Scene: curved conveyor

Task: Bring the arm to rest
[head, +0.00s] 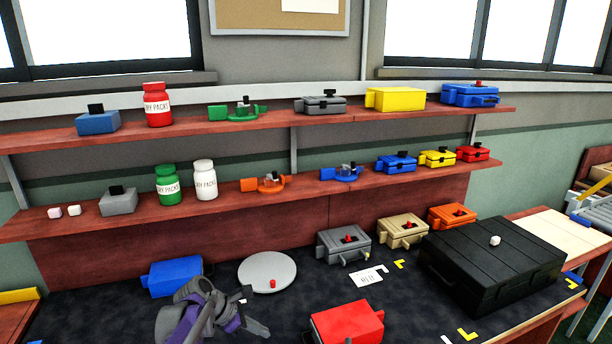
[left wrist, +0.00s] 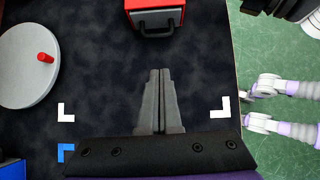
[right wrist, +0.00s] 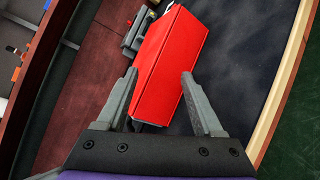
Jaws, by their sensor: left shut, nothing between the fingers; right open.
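My left gripper (head: 262,330) is low in the head view, above the dark bench top near its front. In the left wrist view its two fingers (left wrist: 159,74) are together and hold nothing. My right gripper (right wrist: 160,73) is open in the right wrist view, its fingers spread apart. A red case (right wrist: 170,65) shows in line with the gap between them; I cannot tell how far beyond the fingertips it is. I cannot make out the right gripper in the head view.
A red case (head: 348,325), a grey disc (head: 262,276) with a red knob, a blue case (head: 172,278) and a large black case (head: 495,270) stand on the bench. Two shelves (head: 130,212) of cases and jars are behind. Bare bench top shows below the left fingers.

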